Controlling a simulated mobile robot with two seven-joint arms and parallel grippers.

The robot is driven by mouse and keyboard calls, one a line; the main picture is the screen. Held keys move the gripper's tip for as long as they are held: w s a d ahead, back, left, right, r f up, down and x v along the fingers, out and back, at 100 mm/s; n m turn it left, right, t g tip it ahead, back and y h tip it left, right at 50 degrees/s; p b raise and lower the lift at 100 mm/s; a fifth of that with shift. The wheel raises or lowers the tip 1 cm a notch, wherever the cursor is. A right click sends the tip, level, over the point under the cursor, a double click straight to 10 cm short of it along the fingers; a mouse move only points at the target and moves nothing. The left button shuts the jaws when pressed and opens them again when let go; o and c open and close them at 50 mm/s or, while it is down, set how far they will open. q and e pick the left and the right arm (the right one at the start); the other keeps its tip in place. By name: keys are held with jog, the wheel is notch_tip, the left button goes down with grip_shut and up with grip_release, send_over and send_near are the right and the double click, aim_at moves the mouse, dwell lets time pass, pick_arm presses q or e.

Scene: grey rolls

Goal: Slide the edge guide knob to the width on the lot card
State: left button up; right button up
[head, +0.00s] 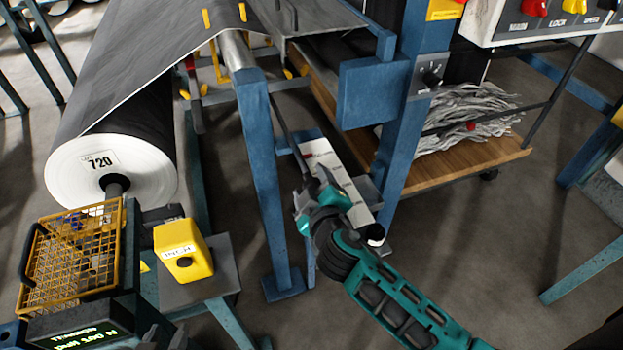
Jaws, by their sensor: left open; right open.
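The roll end bears a white card (100,161) reading 720. A long white strip (347,187) with small dark marks, which looks like a scale, lies between the blue posts in the middle. A small red mark (307,154) shows near its far end. My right gripper (316,187), on a teal arm from the lower right, is open over the left side of the strip and hides part of it. I cannot make out the edge guide knob for certain; it may be hidden by the gripper. My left gripper is not in view.
A blue post (262,185) stands left of my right gripper, and another (398,150) with a black dial (432,77) stands right. A yellow INCH box (183,251) and a yellow mesh guard (75,250) are at lower left.

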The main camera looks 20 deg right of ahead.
jog(key=shift+s, duration=0.1)
jog(key=shift+c, duration=0.2)
grip_shut()
dwell(0.4)
